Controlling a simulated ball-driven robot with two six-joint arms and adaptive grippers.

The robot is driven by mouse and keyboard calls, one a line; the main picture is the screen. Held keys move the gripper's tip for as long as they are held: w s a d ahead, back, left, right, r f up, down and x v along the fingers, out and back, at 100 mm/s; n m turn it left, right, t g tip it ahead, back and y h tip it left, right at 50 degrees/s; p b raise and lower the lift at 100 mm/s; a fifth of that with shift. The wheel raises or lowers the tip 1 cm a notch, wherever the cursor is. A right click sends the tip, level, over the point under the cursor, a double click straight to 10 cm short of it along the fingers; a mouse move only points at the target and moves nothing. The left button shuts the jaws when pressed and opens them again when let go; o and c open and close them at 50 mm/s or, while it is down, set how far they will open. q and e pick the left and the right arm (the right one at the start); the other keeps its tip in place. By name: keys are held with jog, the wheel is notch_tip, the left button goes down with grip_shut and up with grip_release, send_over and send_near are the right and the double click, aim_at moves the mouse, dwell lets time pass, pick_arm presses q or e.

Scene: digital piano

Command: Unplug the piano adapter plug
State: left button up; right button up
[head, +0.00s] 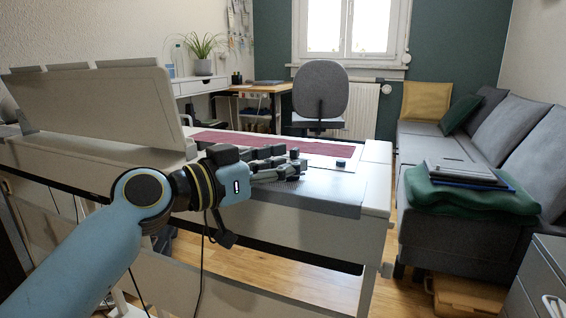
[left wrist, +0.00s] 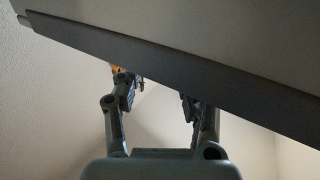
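The piano (head: 330,235) is white and shows from behind. A dark block (head: 222,236) with a thin black cable (head: 203,272) shows below my left wrist. I cannot tell whether it is the adapter plug. No adapter plug is clearly seen. My right gripper is in neither view.
A large grey slab with a dark edge (left wrist: 180,75) crosses close to the fingers in the left wrist view. A music stand (head: 95,105) rises at the left. A chair (head: 320,92) is behind, a grey sofa (head: 447,147) at the right. Floor is bare between piano and sofa.

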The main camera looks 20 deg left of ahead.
pick_arm(q)
jog(key=shift+v, duration=2.55)
jog(key=v, duration=0.7)
jog(key=shift+s, duration=0.2)
jog(key=shift+a+f, duration=0.1)
